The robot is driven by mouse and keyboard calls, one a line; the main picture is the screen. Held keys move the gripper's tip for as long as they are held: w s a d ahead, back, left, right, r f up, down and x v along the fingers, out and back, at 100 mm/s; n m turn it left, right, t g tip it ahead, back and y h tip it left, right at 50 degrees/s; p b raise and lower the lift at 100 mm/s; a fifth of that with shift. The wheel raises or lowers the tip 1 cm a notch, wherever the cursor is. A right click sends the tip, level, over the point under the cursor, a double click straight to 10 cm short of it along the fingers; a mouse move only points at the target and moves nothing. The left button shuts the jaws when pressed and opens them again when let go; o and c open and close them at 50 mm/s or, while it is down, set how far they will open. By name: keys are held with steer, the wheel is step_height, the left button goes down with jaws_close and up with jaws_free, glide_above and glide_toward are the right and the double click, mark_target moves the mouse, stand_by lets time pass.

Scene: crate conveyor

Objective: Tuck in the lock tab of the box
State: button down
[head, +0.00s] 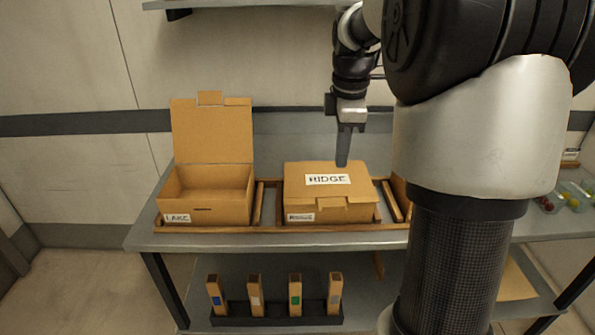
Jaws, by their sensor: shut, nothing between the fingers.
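A cardboard box (302,174) labelled RIDGE on its lid stands on the table with its lid down. Its lock tab (331,203) shows at the front edge of the lid, over the upper front wall; I cannot tell whether its end is inside the slot. A second cardboard box (235,210) labelled LAKE stands to the left with its lid (212,130) raised and a small tab at the top. My gripper (342,163) is shut and empty, pointing down at the back right part of the RIDGE lid. I cannot tell whether it touches the lid.
A wooden frame (270,229) surrounds the boxes on the grey table (150,238). A third box is mostly hidden behind my arm. Several upright wooden blocks stand in a dark rack (275,321) on the lower shelf. Small round items (573,203) lie at the far right.

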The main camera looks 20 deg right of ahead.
steer(key=shift+w+d+f, duration=0.1)
steer(key=shift+w+f, duration=0.05)
steer(key=shift+w, duration=0.25)
steer(key=shift+s, duration=0.1)
steer(key=b, duration=0.2)
glide_toward(334, 206)
steer(key=f, duration=0.6)
steer(key=shift+w+d+f, duration=0.1)
steer(key=shift+w+f, duration=0.1)
steer(key=shift+w, duration=0.2)
steer(key=shift+f, duration=0.1)
